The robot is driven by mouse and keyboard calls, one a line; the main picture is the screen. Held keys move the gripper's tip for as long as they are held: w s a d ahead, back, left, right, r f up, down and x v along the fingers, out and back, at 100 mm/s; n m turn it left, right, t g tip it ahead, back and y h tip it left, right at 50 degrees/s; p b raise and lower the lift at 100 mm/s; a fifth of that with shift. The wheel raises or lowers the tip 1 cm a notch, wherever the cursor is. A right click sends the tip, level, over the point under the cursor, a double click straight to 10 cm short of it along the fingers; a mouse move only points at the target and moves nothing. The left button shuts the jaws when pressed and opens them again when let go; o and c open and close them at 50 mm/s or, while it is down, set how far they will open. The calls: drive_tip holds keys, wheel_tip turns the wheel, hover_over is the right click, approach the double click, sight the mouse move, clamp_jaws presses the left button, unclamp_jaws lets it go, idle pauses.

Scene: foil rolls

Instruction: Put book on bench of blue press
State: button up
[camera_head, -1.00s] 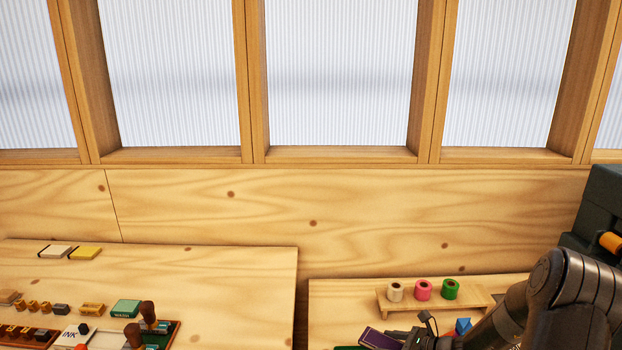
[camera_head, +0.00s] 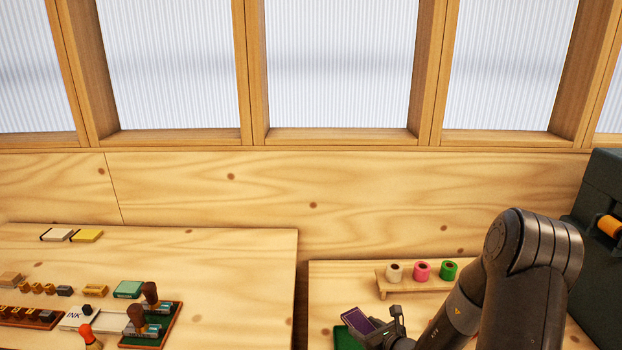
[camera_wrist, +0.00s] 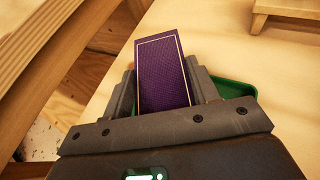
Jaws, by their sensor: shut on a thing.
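The purple book (camera_head: 358,319) with a pale border line is in my gripper (camera_head: 376,328) at the bottom of the head view. In the wrist view the book (camera_wrist: 162,75) stands out between the two jaws of my gripper (camera_wrist: 165,95), which are shut on its sides. The book is over or beside a green tray-like thing (camera_head: 345,339) on the right-hand table. I cannot judge the height gap. No blue press can be made out now; my arm covers part of the right table.
A small wooden stand (camera_head: 420,281) at the back of the right table bears white, pink and green rolls. A dark machine (camera_head: 603,185) stands at the far right. The left table (camera_head: 225,280) holds stamps and blocks; a gap separates the tables.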

wheel_tip(320, 180, up, 12)
drive_tip(key=w+m+t+h, duration=0.1)
drive_tip(key=w+m+h, duration=0.1)
drive_tip(key=w+a+r+n+g+y, duration=0.2)
drive_tip(key=w+a+r+n+y, duration=0.15)
drive_tip(key=w+a, duration=0.35)
drive_tip(key=w+a+r+n+g+y, duration=0.2)
drive_tip(key=w+a+r, duration=0.2)
drive_tip(key=w+a, duration=0.3)
drive_tip(key=w+a+n+g+y, duration=0.3)
drive_tip(key=w+a+n+g, duration=0.3)
drive_tip(key=a, duration=0.6)
drive_tip(key=shift+w+f, duration=0.2)
drive_tip(key=shift+w, duration=0.7)
drive_tip(key=shift+a+n, duration=0.1)
drive_tip(key=shift+n, duration=0.15)
hover_over(244, 253)
drive_tip(key=f, duration=0.6)
drive_tip(key=shift+s+d+f, duration=0.2)
drive_tip(key=shift+d+f, duration=0.05)
drive_tip(key=shift+f, duration=0.15)
drive_tip(key=f, duration=0.3)
drive_tip(key=shift+a+f, duration=0.1)
drive_tip(key=shift+a, duration=0.1)
drive_tip(key=shift+f, duration=0.3)
